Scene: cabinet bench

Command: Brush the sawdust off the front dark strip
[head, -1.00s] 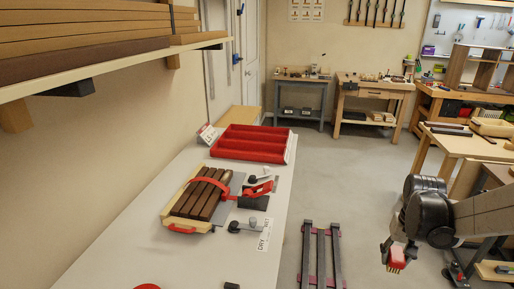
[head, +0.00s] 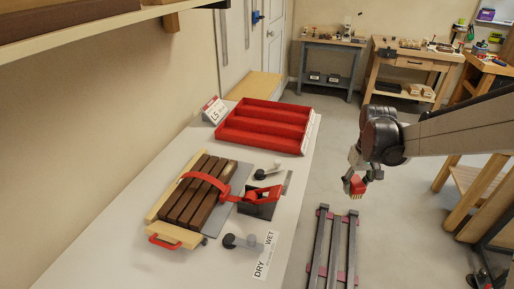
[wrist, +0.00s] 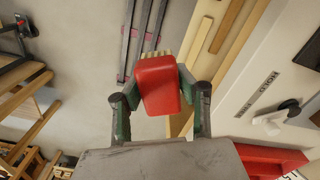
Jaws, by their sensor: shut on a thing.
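My gripper (head: 356,182) is shut on a red brush (head: 357,187), in the air to the right of the bench. The wrist view shows the brush's red body (wrist: 158,85) between the fingers, its pale bristles pointing away from my wrist. Several dark strips (head: 196,187) lie side by side on a pale wooden board (head: 178,233) on the bench. The brush is well apart from the strips. Sawdust is too small to make out on them, and which strip is the front one is not clear.
A red tray with compartments (head: 265,126) stands at the bench's back, beside an LS sign (head: 214,110). A red tool on a dark plate (head: 260,197), small knobbed parts (head: 243,241) and a DRY/WET label (head: 265,255) lie right of the strips. Dark rails (head: 335,245) stand below the gripper.

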